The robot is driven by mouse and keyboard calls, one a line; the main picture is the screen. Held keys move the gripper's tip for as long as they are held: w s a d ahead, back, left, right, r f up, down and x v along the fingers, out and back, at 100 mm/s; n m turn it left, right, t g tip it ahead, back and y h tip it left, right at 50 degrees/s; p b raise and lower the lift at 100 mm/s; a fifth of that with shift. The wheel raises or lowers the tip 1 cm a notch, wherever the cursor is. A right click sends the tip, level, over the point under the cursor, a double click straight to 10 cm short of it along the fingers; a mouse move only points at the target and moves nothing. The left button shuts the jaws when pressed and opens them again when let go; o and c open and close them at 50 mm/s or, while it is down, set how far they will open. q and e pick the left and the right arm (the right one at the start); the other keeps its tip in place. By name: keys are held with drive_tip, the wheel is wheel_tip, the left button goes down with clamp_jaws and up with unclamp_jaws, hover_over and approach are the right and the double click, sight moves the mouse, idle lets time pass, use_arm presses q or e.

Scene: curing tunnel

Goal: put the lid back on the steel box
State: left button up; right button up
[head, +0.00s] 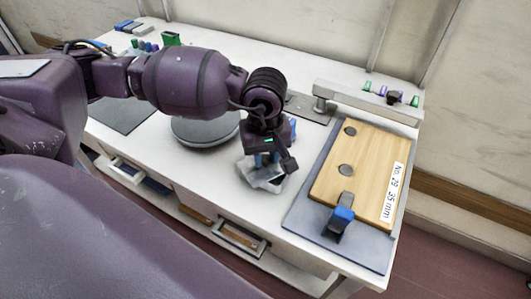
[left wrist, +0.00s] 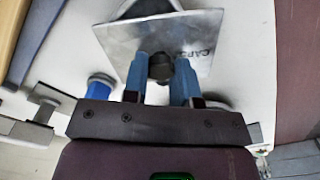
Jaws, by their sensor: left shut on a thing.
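My left gripper (head: 268,161) points down over the white bench, its blue fingers shut on the dark knob (left wrist: 161,67) of a square grey metal lid (left wrist: 200,28) marked "CAPS". The lid lies across the fingertips in the left wrist view. The steel box (head: 262,183) shows as a small grey metal shape below the gripper in the head view, partly hidden by the gripper. A dark shape (left wrist: 150,7) at the lid's far edge may be the box's opening. I cannot tell whether lid and box touch. My right gripper is not in view.
A grey round plate (head: 205,130) stands left of the gripper. At right, a wooden board (head: 355,165) with holes lies on a grey mat (head: 300,222), with a blue-topped clamp (head: 342,216) at its front. Small coloured items (head: 382,91) stand on a back ledge.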

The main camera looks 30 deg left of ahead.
use_arm(q)
drive_tip(key=o, duration=0.9)
drive_tip(key=shift+c, duration=0.2)
drive_tip(key=o, duration=0.6)
